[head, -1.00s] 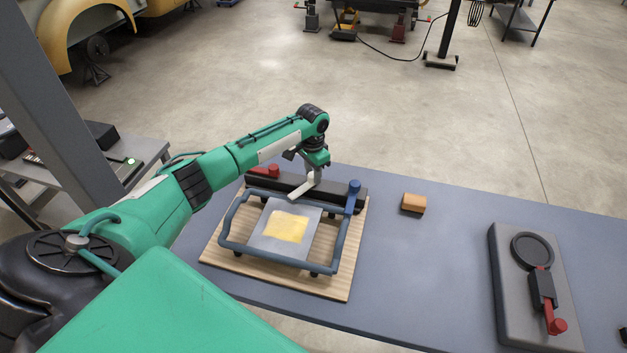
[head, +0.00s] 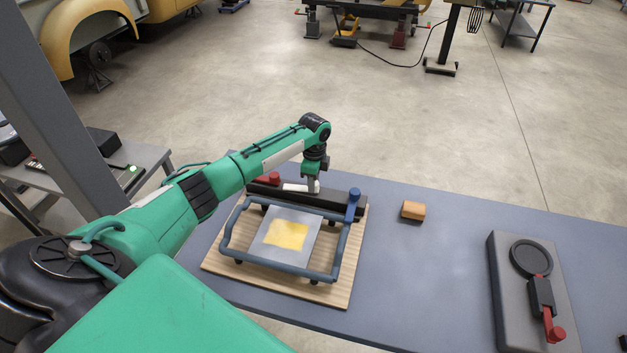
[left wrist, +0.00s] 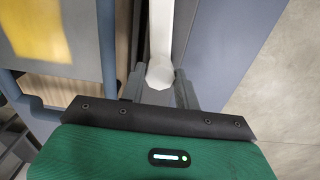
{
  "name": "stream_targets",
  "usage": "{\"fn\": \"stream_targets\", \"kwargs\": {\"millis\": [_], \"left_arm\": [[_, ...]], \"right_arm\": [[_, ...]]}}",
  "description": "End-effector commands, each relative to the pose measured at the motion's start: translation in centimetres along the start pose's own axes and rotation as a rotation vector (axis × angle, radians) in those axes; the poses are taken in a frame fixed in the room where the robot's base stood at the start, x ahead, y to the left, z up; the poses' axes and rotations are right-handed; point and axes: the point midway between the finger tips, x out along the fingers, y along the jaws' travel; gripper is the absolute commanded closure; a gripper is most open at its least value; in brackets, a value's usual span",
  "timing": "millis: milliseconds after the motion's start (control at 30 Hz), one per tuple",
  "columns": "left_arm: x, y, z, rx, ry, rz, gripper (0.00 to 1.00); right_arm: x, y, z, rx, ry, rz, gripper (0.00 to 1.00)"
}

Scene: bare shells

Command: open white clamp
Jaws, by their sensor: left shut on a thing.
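The white clamp's lever (head: 297,187) lies along the black bar (head: 325,200) at the back of the blue-grey frame. It also shows in the left wrist view (left wrist: 162,32) as a long white bar with a rounded end. My left gripper (head: 313,188) is shut on that end; its two fingers flank it in the left wrist view (left wrist: 159,86). The lever's other end lies towards the red knob. The clamp's base is mostly hidden. My right gripper is in no view.
A red knob (head: 274,178) and a blue knob (head: 353,194) flank the white lever. The frame (head: 228,232) holds a grey plate with a yellow patch on a wooden board (head: 338,293). An orange-brown block (head: 413,211) and a dark fixture (head: 510,300) stand right. Table between is clear.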

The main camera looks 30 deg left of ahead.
Motion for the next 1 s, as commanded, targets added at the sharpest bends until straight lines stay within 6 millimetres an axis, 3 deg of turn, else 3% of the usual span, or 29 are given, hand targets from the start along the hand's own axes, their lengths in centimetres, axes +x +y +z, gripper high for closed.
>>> {"fn": "stream_targets", "kwargs": {"millis": [333,867,900,1000], "left_arm": [[-0.16,-0.08,-0.15,0.141,0.001,-0.003,1.00],[-0.17,-0.07,-0.16,0.167,0.000,-0.003,1.00],[-0.17,-0.07,-0.16,0.167,0.000,-0.003,0.66],[-0.15,-0.06,-0.15,0.167,-0.001,-0.003,0.47]], "right_arm": [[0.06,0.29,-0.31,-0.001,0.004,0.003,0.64],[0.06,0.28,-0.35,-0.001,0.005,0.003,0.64],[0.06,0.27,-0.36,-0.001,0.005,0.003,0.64],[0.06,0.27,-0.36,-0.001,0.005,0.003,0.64]]}}
